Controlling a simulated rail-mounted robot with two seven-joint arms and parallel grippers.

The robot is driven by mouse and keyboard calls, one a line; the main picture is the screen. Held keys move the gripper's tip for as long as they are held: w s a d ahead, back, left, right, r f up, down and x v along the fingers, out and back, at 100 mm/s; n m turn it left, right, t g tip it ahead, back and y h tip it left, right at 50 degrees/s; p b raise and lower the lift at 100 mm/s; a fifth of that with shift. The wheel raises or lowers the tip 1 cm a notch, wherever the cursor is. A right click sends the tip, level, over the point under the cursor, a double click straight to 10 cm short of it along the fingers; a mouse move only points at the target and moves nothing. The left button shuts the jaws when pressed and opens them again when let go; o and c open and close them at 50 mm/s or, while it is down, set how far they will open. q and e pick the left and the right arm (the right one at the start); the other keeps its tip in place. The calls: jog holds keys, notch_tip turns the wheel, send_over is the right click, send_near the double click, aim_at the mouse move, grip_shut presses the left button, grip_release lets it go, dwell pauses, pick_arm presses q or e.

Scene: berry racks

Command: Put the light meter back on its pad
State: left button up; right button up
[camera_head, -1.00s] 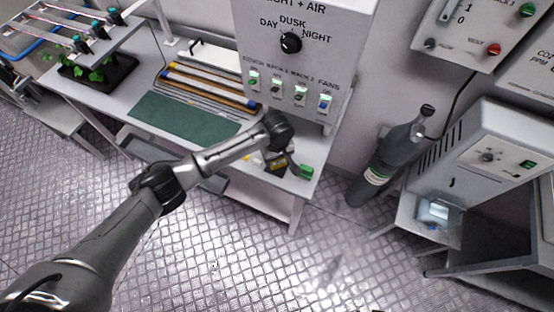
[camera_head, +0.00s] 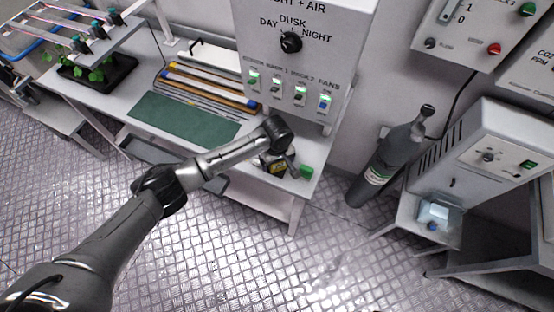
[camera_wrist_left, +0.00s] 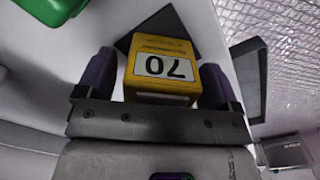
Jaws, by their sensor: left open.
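The light meter is a yellow box with a white display reading 70 (camera_wrist_left: 164,67). In the wrist view it stands between the two fingers of my left gripper (camera_wrist_left: 156,80), which is open around it. A dark square pad (camera_wrist_left: 181,22) shows behind and beside the meter, whose base overlaps it in the picture. I cannot tell how squarely it rests there. In the head view, my left gripper (camera_head: 285,163) is at the right end of the white bench, and the meter is small and partly hidden there. My right gripper is not in view.
A green block (camera_head: 306,172) lies close by at the bench's right end; a green thing also shows in the wrist view (camera_wrist_left: 50,8). The control box (camera_head: 300,60) stands over the bench. A green mat (camera_head: 184,119) lies left. A gas cylinder (camera_head: 390,160) stands right.

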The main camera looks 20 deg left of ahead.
pick_arm(q)
jog(key=shift+r, duration=0.25)
notch_tip(320, 180, up, 11)
jog(key=shift+f+p, duration=0.2)
jog(key=shift+p, duration=0.7)
jog(key=shift+r, duration=0.65)
